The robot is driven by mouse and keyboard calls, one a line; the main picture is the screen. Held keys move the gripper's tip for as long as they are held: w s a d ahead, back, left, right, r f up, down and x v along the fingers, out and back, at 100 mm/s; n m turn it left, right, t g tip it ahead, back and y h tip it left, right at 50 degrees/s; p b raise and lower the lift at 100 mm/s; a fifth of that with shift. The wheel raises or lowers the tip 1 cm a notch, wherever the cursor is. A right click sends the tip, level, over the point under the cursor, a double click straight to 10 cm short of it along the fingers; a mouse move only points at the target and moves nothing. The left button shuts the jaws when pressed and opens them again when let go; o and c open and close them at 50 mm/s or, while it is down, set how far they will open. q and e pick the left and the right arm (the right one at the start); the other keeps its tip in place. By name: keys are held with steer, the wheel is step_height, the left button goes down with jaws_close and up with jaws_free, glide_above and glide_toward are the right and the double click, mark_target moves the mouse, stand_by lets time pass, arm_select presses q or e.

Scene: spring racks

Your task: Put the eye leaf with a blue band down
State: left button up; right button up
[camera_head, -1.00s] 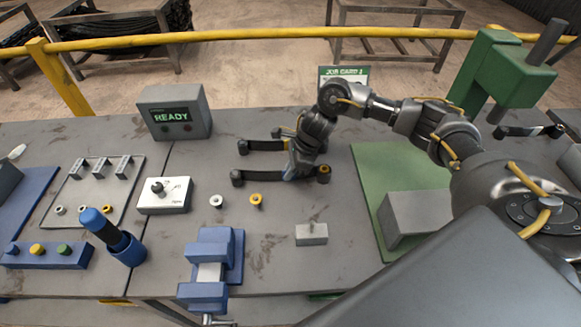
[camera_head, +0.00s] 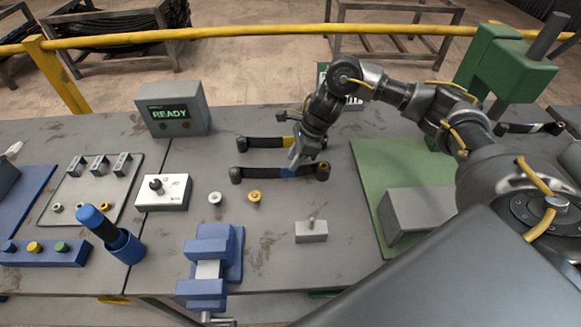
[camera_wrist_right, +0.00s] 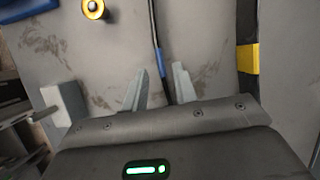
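The eye leaf with a blue band (camera_head: 262,173) lies on the grey bench in the head view, a dark strip with a round eye at each end. My right gripper (camera_head: 292,164) is over its blue band. In the right wrist view the blue-banded leaf (camera_wrist_right: 161,62) looks narrow and runs between the two fingertips of my right gripper (camera_wrist_right: 160,70), which are apart with a gap on each side. A similar leaf with a yellow band (camera_head: 262,143) lies just behind it; it also shows in the right wrist view (camera_wrist_right: 246,75). My left gripper is not in view.
A blue vise (camera_head: 210,270), a grey block (camera_head: 311,232) and two small rings, one yellow (camera_head: 254,196), are nearer the front edge. A green mat (camera_head: 400,165) with a grey block is at right. A READY box (camera_head: 173,110) stands behind left.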

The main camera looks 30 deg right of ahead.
steer(key=v, duration=0.7)
steer(key=shift+d+r, duration=0.15)
steer(key=shift+r, duration=0.1)
